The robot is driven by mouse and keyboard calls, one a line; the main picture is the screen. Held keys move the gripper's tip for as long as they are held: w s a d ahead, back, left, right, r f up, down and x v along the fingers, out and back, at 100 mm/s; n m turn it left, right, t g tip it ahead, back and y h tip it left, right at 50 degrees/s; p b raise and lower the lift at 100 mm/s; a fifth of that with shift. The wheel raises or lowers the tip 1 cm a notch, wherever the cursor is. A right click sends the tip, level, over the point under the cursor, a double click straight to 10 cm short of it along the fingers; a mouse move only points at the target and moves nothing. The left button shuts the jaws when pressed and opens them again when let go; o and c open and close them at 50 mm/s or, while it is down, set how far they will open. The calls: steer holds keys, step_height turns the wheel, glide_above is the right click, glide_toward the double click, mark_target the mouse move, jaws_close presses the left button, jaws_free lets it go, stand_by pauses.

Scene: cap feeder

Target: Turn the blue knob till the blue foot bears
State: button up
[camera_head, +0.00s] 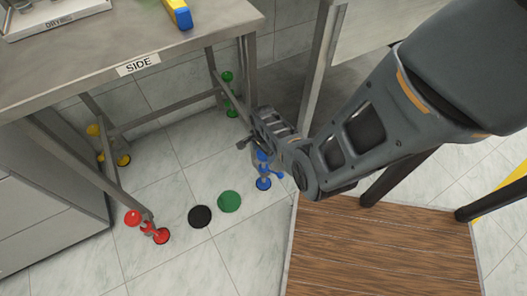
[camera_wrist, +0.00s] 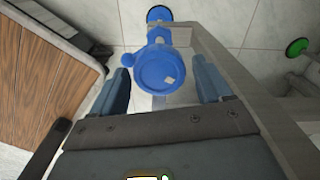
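The blue knob (camera_wrist: 155,68) is a round disc with a small ball on its left rim and a pale square mark. In the wrist view it lies between the tips of my gripper (camera_wrist: 163,85), which is open, with gaps on both sides. The blue foot (camera_wrist: 158,14) shows beyond the knob. In the head view my gripper (camera_head: 256,142) is at the table's near right leg, just above the blue foot (camera_head: 263,184), and partly hides the blue knob (camera_head: 262,160). I cannot tell whether the foot touches the floor.
The steel table (camera_head: 95,75) marked SIDE has red (camera_head: 161,236), yellow (camera_head: 123,160) and green (camera_head: 231,113) feet. Black (camera_head: 200,216) and green (camera_head: 229,201) discs lie flat on the floor. A wooden platform (camera_head: 380,250) stands close at right. A grey cabinet (camera_head: 45,200) is at left.

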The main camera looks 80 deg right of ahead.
mark_target(263, 154)
steer(key=shift+o, duration=0.6)
steer(key=shift+r, duration=0.1)
step_height(263, 154, up, 8)
steer(key=p, duration=0.3)
steer(key=shift+f, duration=0.2)
